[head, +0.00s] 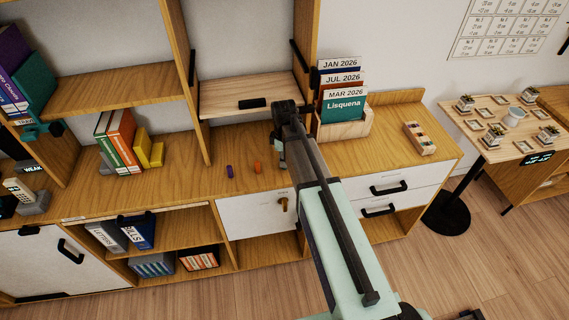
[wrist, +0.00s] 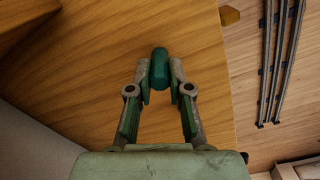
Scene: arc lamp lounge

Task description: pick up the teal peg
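The teal peg (wrist: 160,67) is in the wrist view, a short dark teal cylinder between my two fingertips. My gripper (wrist: 160,82) has one finger pad close along each side of the peg, with no clear gap; it looks shut on it. The peg's far end shows past the fingertips. In the head view my gripper (head: 282,164) hangs low over the wooden cabinet top (head: 195,172), right of the orange peg (head: 257,167). The teal peg cannot be told apart from my gripper there. Whether it touches the wood is unclear.
A purple peg (head: 229,171) stands left of the orange one. A file box (head: 345,125) with date cards and a small wooden tray (head: 420,139) are to the right. Yellow bookends (head: 149,150) and books are left. A shelf board (head: 247,95) is behind my gripper.

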